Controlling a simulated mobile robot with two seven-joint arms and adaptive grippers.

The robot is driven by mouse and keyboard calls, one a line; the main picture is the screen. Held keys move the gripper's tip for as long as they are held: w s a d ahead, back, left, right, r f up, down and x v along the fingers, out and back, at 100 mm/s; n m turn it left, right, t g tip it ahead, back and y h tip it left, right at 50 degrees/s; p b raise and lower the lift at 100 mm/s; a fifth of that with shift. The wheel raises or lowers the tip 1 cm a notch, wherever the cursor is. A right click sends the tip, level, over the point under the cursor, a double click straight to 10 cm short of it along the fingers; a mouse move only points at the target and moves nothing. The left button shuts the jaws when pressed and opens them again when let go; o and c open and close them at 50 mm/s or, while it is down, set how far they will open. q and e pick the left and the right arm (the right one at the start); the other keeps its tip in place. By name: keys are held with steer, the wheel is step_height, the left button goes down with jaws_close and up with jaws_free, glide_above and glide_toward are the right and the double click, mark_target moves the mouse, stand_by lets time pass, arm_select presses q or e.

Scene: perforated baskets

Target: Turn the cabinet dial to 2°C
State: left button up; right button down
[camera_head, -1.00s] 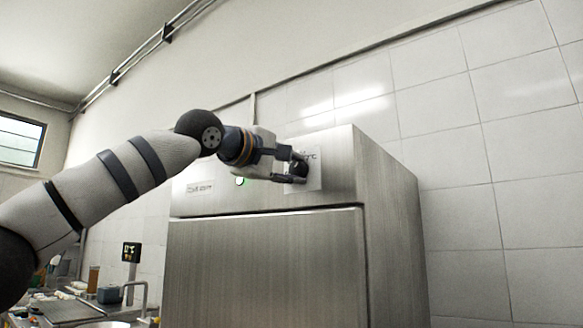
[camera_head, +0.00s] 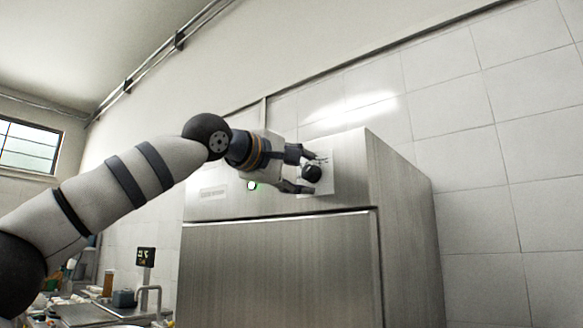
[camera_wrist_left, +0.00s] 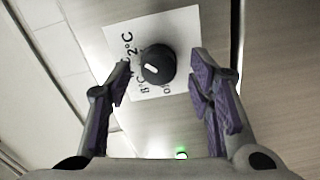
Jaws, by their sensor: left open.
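The black round dial (camera_head: 312,173) sits on a white label plate (camera_head: 329,177) at the upper front of the steel cabinet (camera_head: 280,265). In the left wrist view the dial (camera_wrist_left: 158,65) has a short white pointer mark and printed labels around it. "2°C" (camera_wrist_left: 130,44) is at its upper left; other markings are below it. The pointer's exact setting is hard to read. My left gripper (camera_head: 307,170) is open, with one finger above and one below the dial in the head view. In the wrist view the fingers stand apart on either side, with gaps to the dial.
A green indicator light (camera_head: 252,185) is on the cabinet front, left of the dial. A tiled wall (camera_head: 480,160) stands behind and to the right. A cluttered counter with a tap (camera_head: 150,296) is at the lower left.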

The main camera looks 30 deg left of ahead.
arm_select(q)
steer(key=s, duration=1.1)
steer(key=shift+a, duration=0.45)
